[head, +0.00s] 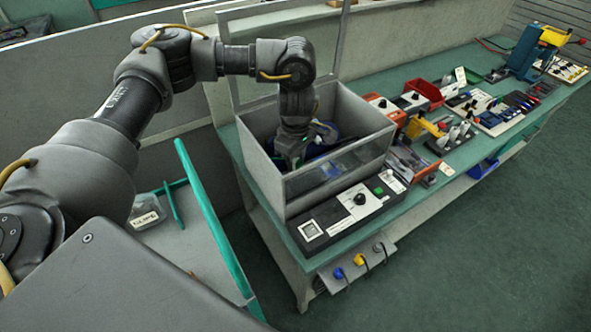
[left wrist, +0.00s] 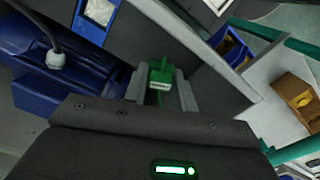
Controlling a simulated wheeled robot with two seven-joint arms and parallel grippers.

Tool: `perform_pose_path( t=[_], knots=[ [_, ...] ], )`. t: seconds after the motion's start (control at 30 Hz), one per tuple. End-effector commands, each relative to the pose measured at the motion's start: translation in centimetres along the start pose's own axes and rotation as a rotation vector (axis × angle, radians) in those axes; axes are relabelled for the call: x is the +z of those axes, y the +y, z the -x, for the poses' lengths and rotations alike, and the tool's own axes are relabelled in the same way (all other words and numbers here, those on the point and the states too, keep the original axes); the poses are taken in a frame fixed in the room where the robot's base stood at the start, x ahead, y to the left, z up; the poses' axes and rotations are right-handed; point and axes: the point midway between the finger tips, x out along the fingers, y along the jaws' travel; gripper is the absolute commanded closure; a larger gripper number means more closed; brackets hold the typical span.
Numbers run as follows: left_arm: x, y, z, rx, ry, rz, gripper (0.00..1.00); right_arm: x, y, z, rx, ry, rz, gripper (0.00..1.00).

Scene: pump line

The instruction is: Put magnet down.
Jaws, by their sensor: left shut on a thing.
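My left gripper (head: 291,160) reaches down into the grey open-topped box (head: 262,165) on the bench. In the left wrist view its two grey fingers (left wrist: 162,88) are shut on a small green piece with a pale end (left wrist: 162,73), which I take for the magnet. A green cord runs from it between the fingers. A blue motor-like body (left wrist: 65,62) with a dark cable lies beside the gripper in the left wrist view. Whether the magnet touches anything below cannot be told. My right gripper is not in view.
A clear panel (head: 335,165) forms the box's front, with a control panel (head: 350,208) before it. A green-edged tray (head: 205,205) stands at the left.

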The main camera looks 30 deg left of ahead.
Motion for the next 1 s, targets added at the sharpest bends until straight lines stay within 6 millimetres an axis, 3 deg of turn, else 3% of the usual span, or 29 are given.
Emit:
perform_pose_path(
  t=[0.37,0.8,0.83,1.0],
  knots=[
    [0.1,-0.1,-3.9,-0.002,-0.001,0.001,1.0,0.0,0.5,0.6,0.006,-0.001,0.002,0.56],
    [0.0,0.0,-4.7,0.0,0.0,0.0,1.0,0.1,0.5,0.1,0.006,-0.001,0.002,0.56],
    [0.0,0.0,-4.5,0.0,0.0,0.0,0.71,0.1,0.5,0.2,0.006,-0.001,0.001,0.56],
    [0.0,0.0,-4.5,0.0,0.0,0.0,0.52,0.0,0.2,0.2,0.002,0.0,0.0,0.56]
  ],
)
